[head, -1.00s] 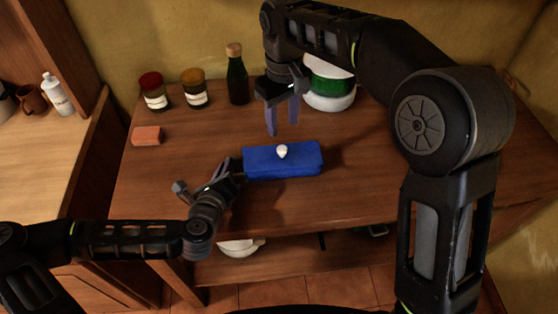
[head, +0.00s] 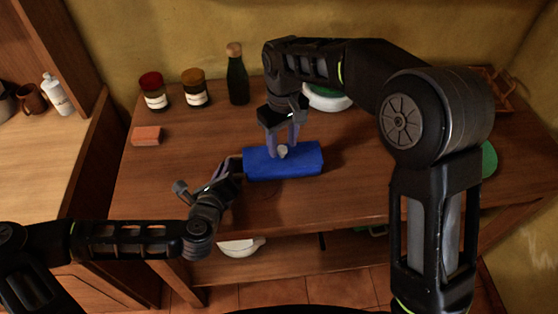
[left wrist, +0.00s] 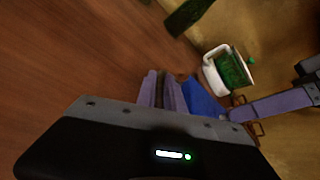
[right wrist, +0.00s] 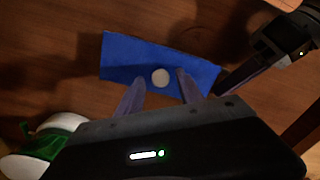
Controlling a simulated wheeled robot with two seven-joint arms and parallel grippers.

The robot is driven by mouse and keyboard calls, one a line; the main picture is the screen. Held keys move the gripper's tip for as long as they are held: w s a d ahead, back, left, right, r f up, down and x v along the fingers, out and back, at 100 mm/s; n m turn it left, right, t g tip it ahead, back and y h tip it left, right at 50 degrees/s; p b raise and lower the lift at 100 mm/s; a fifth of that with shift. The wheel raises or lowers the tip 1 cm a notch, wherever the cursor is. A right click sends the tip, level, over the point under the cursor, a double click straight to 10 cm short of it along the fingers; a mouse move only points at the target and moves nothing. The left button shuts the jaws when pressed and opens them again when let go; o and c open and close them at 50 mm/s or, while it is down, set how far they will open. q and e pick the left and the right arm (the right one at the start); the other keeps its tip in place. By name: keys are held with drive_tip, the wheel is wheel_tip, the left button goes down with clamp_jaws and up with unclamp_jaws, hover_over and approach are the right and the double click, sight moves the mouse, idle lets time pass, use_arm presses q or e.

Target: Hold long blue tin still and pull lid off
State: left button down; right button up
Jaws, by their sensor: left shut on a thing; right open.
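The tin also shows in the right wrist view (right wrist: 127,58), with the knob (right wrist: 160,77) between the fingers. My left gripper (head: 238,168) is shut at the tin's left end; in the left wrist view its fingers (left wrist: 163,92) are close together beside the tin (left wrist: 203,100). The exact part it grips is hard to see. My right gripper (head: 283,150) is open, pointing down, with its fingertips on either side of the knob.
Two jars (head: 153,92) (head: 195,88) and a dark bottle (head: 237,75) stand at the back left. A reddish block (head: 146,136) lies at the left. A white and green container (head: 328,100) stands behind my right arm. The front of the counter is clear.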

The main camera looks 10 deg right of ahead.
use_arm(q)
drive_tip(key=shift+f, duration=0.1)
use_arm(e)
drive_tip(key=shift+f, duration=0.95)
drive_tip(key=shift+c, duration=0.4)
clamp_jaws()
drive_tip(key=shift+r, duration=0.1)
drive_tip(key=shift+r, duration=1.45)
use_arm(q)
drive_tip(key=c, duration=1.4)
unclamp_jaws()
drive_tip(key=shift+o, duration=0.2)
